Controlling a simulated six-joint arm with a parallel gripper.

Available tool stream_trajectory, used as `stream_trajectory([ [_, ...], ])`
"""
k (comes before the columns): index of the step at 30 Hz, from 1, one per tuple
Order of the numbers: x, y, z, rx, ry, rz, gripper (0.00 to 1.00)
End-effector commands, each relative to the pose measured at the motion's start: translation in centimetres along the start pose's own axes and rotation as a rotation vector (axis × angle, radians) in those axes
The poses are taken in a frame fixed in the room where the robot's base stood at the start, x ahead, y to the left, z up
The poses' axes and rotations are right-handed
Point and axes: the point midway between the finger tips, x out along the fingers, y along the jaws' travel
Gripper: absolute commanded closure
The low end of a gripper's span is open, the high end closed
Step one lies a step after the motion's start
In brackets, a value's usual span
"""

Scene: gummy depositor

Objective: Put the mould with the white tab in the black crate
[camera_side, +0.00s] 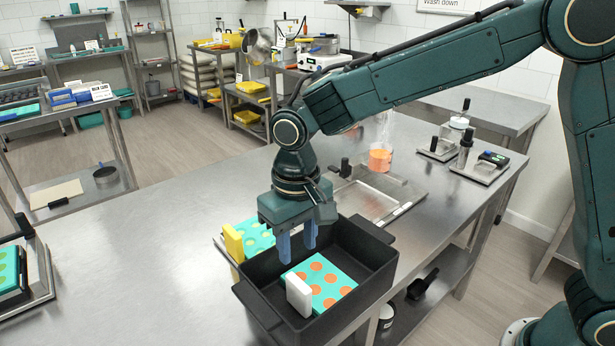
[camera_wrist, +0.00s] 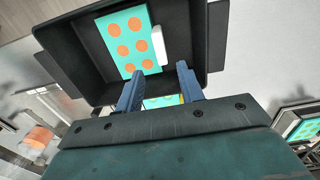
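The mould with the white tab (camera_side: 326,277) is a turquoise slab with several orange round cavities. It lies inside the black crate (camera_side: 262,309), its white tab (camera_side: 299,295) toward the front left. In the wrist view the mould (camera_wrist: 123,47) and its white tab (camera_wrist: 159,45) also show inside the crate (camera_wrist: 60,42). My gripper (camera_side: 297,256) is over the crate, above and apart from the mould. In the wrist view its two blue fingers (camera_wrist: 157,90) are spread, with nothing held between them.
A turquoise mould with a yellow tab (camera_side: 233,243) stands just left of the crate. A metal tray (camera_side: 372,200) and a beaker of orange liquid (camera_side: 380,158) are behind. Another mould (camera_side: 8,272) with a black tray sits at far left.

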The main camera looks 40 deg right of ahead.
Motion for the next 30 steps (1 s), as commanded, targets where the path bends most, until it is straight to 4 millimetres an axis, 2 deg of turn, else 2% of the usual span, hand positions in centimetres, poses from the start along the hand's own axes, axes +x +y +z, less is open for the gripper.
stream_trajectory([
  [20, -0.4, 0.2, 0.1, 0.001, 0.004, -0.002, 0.62],
  [26, -2.1, 1.9, 0.7, 0.003, 0.031, -0.015, 0.62],
  [30, -4.2, 4.2, 1.7, 0.004, 0.068, -0.03, 0.62],
])
